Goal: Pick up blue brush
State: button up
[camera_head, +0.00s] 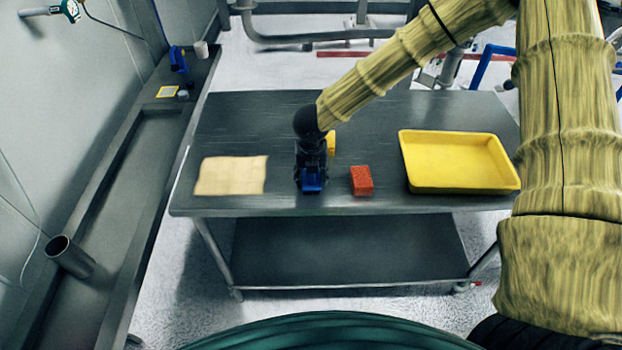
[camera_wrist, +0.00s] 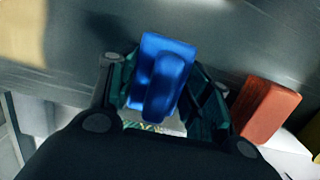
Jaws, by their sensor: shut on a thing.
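The blue brush (camera_head: 312,183) is near the front edge of the steel table, between a beige cloth and a red sponge. My gripper (camera_head: 311,172) is over it, pointing down. In the wrist view the blue brush (camera_wrist: 162,75) sits between the two dark fingers of my gripper (camera_wrist: 160,100), which are shut on it. Its blue top shows there, and a bit of multicoloured texture shows below it. I cannot tell whether the brush touches the table.
The beige cloth (camera_head: 232,176) lies left of the brush on the table (camera_head: 290,110). The red sponge (camera_head: 361,181) is close on the right. A yellow tray (camera_head: 458,188) stands farther right. A yellow object (camera_head: 331,143) shows behind my gripper. The back of the table is clear.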

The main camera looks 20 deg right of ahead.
jog(key=shift+r, duration=0.1)
jog(key=shift+r+b, duration=0.35)
jog(key=shift+r, duration=0.15)
jog(key=shift+r+b, duration=0.45)
jog(key=shift+r, duration=0.45)
jog(key=s+a+r+b, duration=0.1)
jog(key=s+a+b, duration=0.1)
jog(key=s, duration=0.5)
jog(key=s+a+r+b, duration=0.1)
jog(key=s+a+b, duration=0.2)
jog(key=s, duration=0.4)
jog(key=shift+s+a, duration=0.4)
jog(key=shift+a, duration=0.15)
jog(key=o, duration=0.3)
jog(key=shift+c, duration=0.7)
jog(key=shift+f, duration=0.1)
